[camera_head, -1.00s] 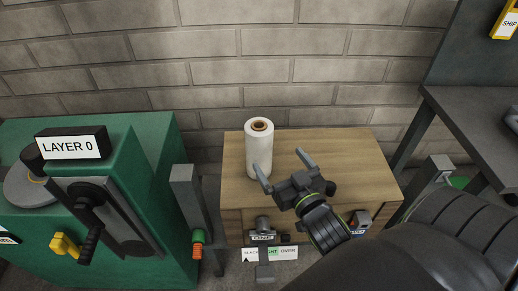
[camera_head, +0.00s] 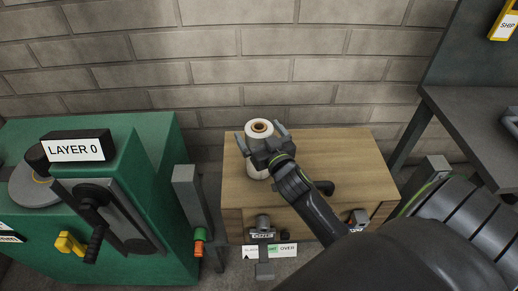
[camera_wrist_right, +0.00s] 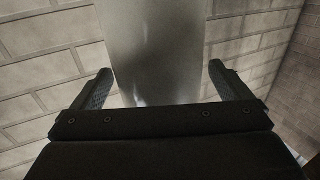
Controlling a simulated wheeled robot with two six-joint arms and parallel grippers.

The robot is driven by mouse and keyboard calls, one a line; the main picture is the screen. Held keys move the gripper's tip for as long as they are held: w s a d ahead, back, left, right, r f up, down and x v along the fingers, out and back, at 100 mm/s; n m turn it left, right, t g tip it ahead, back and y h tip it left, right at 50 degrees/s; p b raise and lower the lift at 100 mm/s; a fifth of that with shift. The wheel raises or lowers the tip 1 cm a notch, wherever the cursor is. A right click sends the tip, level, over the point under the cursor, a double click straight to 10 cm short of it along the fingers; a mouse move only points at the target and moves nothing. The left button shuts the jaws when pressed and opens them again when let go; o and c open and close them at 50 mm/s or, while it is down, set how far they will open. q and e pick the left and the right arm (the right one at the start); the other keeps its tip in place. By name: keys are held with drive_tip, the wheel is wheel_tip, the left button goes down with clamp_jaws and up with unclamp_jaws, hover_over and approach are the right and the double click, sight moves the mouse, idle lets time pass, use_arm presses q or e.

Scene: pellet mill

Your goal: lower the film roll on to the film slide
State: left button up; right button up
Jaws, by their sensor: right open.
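The film roll (camera_head: 258,128) is a white cylinder with a brown core, standing upright on the wooden cabinet. My right gripper (camera_head: 261,131) is open, with its fingers on either side of the roll's upper part in the head view; its palm hides the roll's middle. In the right wrist view the roll (camera_wrist_right: 152,50) fills the space between the two spread fingers (camera_wrist_right: 158,88), and gaps show beside it. The film slide cannot be made out for certain; a grey upright post (camera_head: 187,195) with an orange and green piece stands left of the cabinet. My left gripper is not in view.
A green machine (camera_head: 150,160) with a LAYER 0 sign (camera_head: 75,149) and a black crank stands at left. A brick wall (camera_head: 250,60) is behind, and a dark bench (camera_head: 470,125) at right.

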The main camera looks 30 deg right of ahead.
drive_tip(key=shift+w, duration=0.3)
drive_tip(key=shift+c, duration=0.4)
drive_tip(key=c, duration=1.9)
drive_tip(key=shift+r, duration=0.1)
drive_tip(key=shift+c, duration=0.7)
wheel_tip(320, 180, up, 10)
drive_tip(key=p, duration=0.1)
drive_tip(key=o, duration=1.4)
drive_tip(key=c, duration=1.2)
